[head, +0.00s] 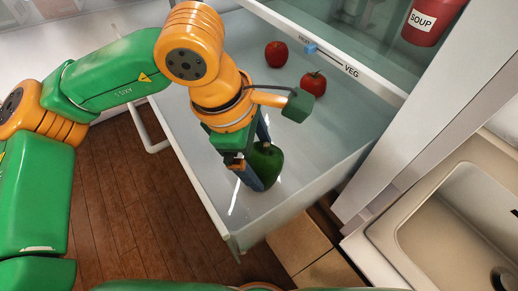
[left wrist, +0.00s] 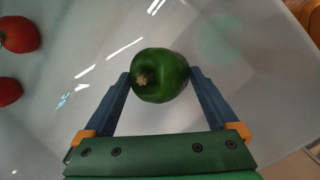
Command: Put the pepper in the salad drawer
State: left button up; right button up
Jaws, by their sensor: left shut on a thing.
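The green pepper (head: 266,164) is held between the two blue fingers of my left gripper (head: 257,158), inside the outline of the open salad drawer (head: 325,135). In the left wrist view the pepper (left wrist: 160,76) sits between the fingertips, stem end towards the camera, with a finger touching each side. The drawer's pale floor lies beneath it. I cannot tell for sure whether the pepper touches that floor. The far side of the pepper is hidden. My right gripper is not in view.
Two red tomatoes (head: 276,54) lie at the back of the drawer. A bar marked VEG (head: 352,71), with a blue slider (head: 310,48), crosses above. A red soup can (head: 432,22) stands on the shelf. A beige sink (head: 455,225) is at right. Much of the drawer floor is bare.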

pick_arm(q)
jog(key=shift+s, duration=0.1)
jog(key=shift+f+b, duration=0.15)
jog(key=shift+b, duration=0.15)
jog(key=o, duration=1)
jog(key=shift+r, duration=0.6)
jog(key=v, duration=1.1)
jog(key=shift+a+r, duration=0.15)
jog(key=shift+r, duration=0.05)
